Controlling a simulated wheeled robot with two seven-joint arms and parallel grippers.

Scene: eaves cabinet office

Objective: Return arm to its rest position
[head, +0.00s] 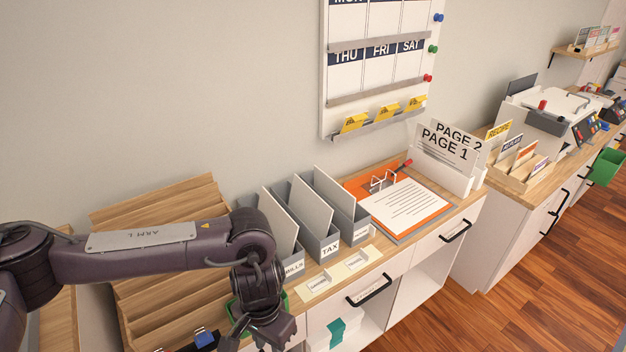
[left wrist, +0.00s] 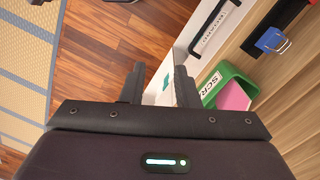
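My left arm (head: 150,250) comes in from the left in the head view, across the wooden stepped rack, with its wrist bent downward. My left gripper (head: 270,332) hangs at the bottom of that view, in front of the cabinet and near the rack's right side. In the left wrist view the fingers of my left gripper (left wrist: 160,85) stand apart with nothing between them. Behind the gap are the white cabinet side and a bit of teal. My right gripper is in neither view.
The wooden rack (head: 150,205), grey file holders (head: 322,245) and orange clipboard (head: 355,188) are on the cabinet top. A green bin (left wrist: 222,82) with a pink item is close right of the fingers in the wrist view. Wood floor (head: 520,285) is clear.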

